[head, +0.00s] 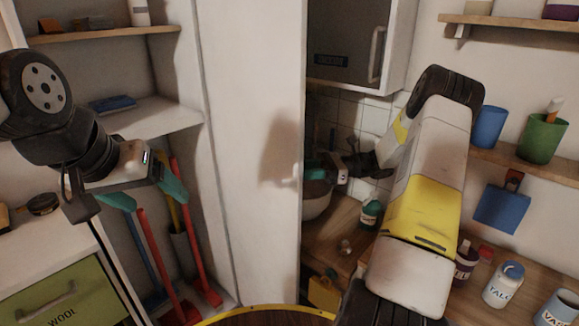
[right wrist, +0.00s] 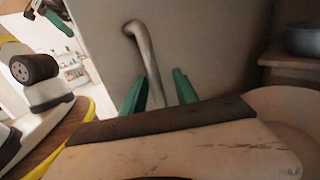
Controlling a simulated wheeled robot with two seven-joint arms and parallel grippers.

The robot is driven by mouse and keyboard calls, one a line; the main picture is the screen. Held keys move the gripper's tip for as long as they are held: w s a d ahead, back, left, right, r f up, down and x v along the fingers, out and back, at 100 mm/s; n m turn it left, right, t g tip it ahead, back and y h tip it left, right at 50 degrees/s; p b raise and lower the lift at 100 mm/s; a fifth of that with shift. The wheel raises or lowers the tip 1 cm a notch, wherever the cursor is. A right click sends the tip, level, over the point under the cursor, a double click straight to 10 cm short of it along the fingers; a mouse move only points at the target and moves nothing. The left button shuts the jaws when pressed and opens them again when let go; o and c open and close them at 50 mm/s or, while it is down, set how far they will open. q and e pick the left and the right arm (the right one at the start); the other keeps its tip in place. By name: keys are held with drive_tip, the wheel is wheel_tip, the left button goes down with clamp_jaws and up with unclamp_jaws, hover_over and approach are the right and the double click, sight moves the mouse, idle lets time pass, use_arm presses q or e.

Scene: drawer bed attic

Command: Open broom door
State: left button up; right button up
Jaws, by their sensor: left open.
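The white broom door (head: 250,160) stands swung out in the middle of the head view, with the closet beside it open. Inside are red (head: 152,250), blue and yellow broom handles. The door's metal handle (right wrist: 149,58) shows in the right wrist view. My right gripper (right wrist: 158,92) has its green fingers apart, one on each side of the handle's lower end; I cannot tell if they touch it. In the head view the right gripper (head: 314,174) is partly hidden behind the door's edge. My left gripper (head: 146,192) is open and empty in front of the closet.
A green drawer (head: 55,302) is at lower left. Closet shelves (head: 150,118) are behind my left arm. On the right is a wooden counter (head: 335,245) with a bowl (head: 316,200) and several jars. A dark wall cabinet (head: 348,45) hangs above, near my right arm.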

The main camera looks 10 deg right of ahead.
drive_tip(key=s+a+r, duration=0.2)
drive_tip(key=s, duration=0.5)
drive_tip(key=s+a+r, duration=0.2)
drive_tip(key=s+r, duration=0.1)
drive_tip(key=s, duration=0.5)
drive_tip(key=shift+s+a, duration=0.2)
